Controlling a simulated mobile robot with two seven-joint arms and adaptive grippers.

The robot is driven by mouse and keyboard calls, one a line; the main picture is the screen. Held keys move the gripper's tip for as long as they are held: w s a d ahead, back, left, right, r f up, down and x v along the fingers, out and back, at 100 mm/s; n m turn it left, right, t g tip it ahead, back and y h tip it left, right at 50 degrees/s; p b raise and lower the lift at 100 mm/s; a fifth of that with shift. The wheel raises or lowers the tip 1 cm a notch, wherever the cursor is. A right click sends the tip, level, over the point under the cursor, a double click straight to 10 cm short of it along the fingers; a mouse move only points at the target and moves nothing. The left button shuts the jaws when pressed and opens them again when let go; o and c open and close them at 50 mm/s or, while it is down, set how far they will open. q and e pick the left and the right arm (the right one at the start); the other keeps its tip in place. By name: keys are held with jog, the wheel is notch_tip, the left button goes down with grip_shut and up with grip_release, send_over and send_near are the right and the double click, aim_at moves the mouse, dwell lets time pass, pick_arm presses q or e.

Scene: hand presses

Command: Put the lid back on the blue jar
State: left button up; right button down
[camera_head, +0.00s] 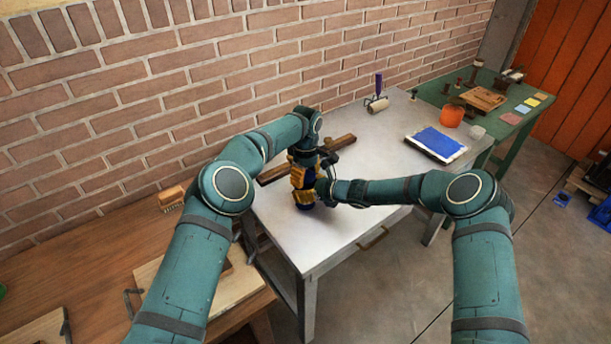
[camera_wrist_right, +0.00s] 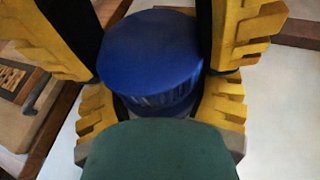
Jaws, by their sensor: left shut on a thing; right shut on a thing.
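The blue jar (camera_head: 305,206) stands on the pale metal table, its lower edge showing below the yellow fingers. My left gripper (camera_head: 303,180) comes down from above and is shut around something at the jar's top. My right gripper (camera_head: 318,188) reaches in from the right and is shut on the jar's side. In the right wrist view a smooth, round blue piece (camera_wrist_right: 150,50) sits between yellow fingers, with a darker ribbed band (camera_wrist_right: 160,102) beside it. The fingers hide most of the jar, and I cannot tell whether the lid is seated on it.
A dark wooden bar (camera_head: 275,174) lies on the metal table (camera_head: 285,225) behind the grippers. A blue pad (camera_head: 436,142) lies to the right, a roller (camera_head: 377,104) at the back. A wooden bench (camera_head: 90,252) is at left.

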pick_arm(q)
jog(key=m, duration=0.7)
jog(key=o, duration=1.2)
jog(key=shift+o, duration=0.2)
jog(key=shift+r, duration=2.25)
jog(key=shift+o, duration=0.4)
